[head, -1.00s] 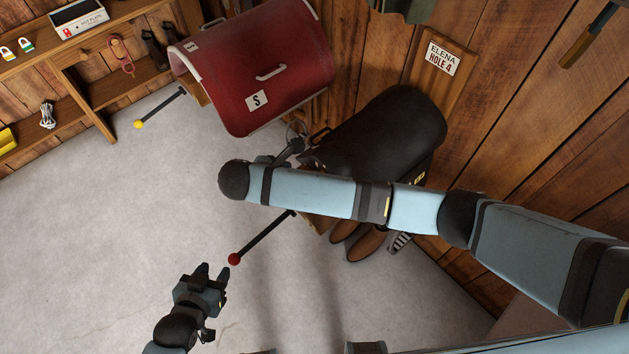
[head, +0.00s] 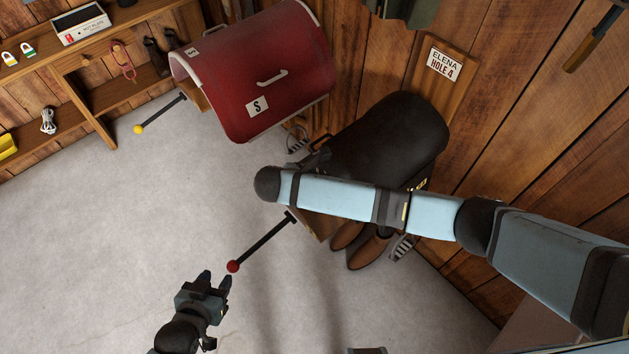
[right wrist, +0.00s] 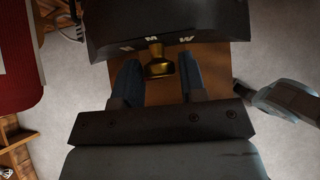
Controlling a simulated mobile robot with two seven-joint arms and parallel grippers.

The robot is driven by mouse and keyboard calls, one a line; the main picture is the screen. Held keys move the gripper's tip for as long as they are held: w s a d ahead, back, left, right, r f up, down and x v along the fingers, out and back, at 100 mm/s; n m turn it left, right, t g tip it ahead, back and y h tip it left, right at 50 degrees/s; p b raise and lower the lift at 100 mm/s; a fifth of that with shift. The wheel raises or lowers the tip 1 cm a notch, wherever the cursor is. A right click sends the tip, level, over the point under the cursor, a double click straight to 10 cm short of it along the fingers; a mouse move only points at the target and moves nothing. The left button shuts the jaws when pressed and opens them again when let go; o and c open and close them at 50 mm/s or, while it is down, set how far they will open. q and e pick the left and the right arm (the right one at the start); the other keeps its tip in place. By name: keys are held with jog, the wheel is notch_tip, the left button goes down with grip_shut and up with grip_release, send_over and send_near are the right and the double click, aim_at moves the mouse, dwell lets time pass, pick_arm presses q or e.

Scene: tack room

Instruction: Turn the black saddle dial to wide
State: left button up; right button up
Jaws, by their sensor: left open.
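The black saddle (head: 390,130) sits on a wall rack, partly covered by my right arm in the head view. In the right wrist view the saddle's edge (right wrist: 165,18) carries the light marks N, M and W from left to right. A brass dial knob (right wrist: 158,66) sits below them, its narrow end towards M. My right gripper (right wrist: 160,82) is open, one finger on each side of the knob with gaps showing. In the head view its jaws are hidden. My left gripper (head: 215,280) is open and empty at the lower left, over the floor.
A red saddle (head: 265,75) marked S hangs to the left of the black one. A bar with a red ball end (head: 233,266) sticks out close to my left gripper. Brown boots (head: 365,248) stand under the black saddle. The left floor is clear.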

jog(key=c, duration=0.5)
jog(key=shift+s+r+m+t+y+p, duration=0.1)
jog(key=shift+m+t+y+p, duration=0.25)
jog(key=shift+p, duration=0.45)
jog(key=shift+d+t+y+p, duration=0.1)
jog(key=shift+t+y+p, duration=0.15)
jog(key=shift+t+p, duration=0.3)
jog(key=shift+s+m+t+p, duration=0.1)
jog(key=shift+m+t+p, duration=0.2)
jog(key=shift+m+t, duration=0.15)
jog(key=shift+f+m+t+y, duration=0.25)
jog(key=shift+m+t+y, duration=0.45)
jog(key=shift+t, duration=0.25)
jog(key=o, duration=0.9)
jog(key=shift+s, duration=0.1)
